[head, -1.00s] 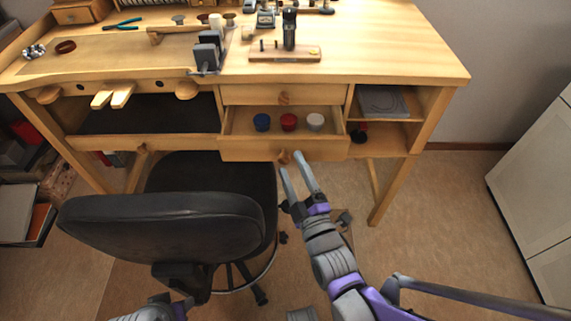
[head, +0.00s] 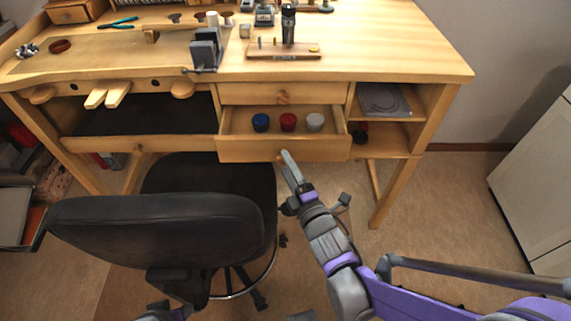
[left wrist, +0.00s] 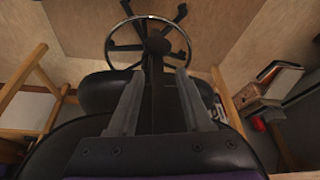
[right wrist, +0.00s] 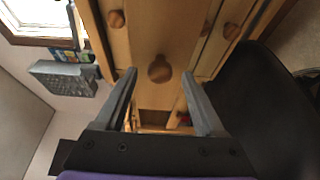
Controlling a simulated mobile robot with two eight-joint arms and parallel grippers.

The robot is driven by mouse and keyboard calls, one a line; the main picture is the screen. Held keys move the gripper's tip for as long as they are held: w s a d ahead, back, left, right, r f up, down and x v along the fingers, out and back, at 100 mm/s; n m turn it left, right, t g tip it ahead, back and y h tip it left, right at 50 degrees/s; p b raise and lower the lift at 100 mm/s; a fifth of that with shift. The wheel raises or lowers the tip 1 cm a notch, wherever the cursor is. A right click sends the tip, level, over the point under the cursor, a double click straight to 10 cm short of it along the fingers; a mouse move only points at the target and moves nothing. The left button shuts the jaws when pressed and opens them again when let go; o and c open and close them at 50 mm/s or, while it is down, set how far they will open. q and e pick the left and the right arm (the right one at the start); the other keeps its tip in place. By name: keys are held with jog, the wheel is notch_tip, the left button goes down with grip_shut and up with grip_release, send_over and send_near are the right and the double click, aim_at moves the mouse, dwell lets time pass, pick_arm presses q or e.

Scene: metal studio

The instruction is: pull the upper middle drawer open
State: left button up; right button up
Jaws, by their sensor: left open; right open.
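The middle of the wooden bench has two drawers. The upper drawer (head: 262,94) is shut, with a round knob (head: 283,97). The drawer below it (head: 235,149) is pulled out and holds a blue, a red and a white container. My right gripper (head: 287,155) is open at the open drawer's front, its fingers overlapping in the head view. In the right wrist view a round wooden knob (right wrist: 159,68) shows between the open fingers (right wrist: 160,76), apart from both. My left gripper (left wrist: 158,75) is open and empty above the chair; the head view shows only part of its arm.
A black swivel chair (head: 160,230) stands in front of the bench, left of my right arm. Open shelves (head: 395,137) are right of the drawers. A vise and tools stand on the bench top (head: 380,50). A pale cabinet (head: 535,190) is at the right.

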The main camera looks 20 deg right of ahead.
jog(key=shift+w+a, duration=0.1)
jog(key=shift+w, duration=0.65)
grip_shut()
dwell(0.9)
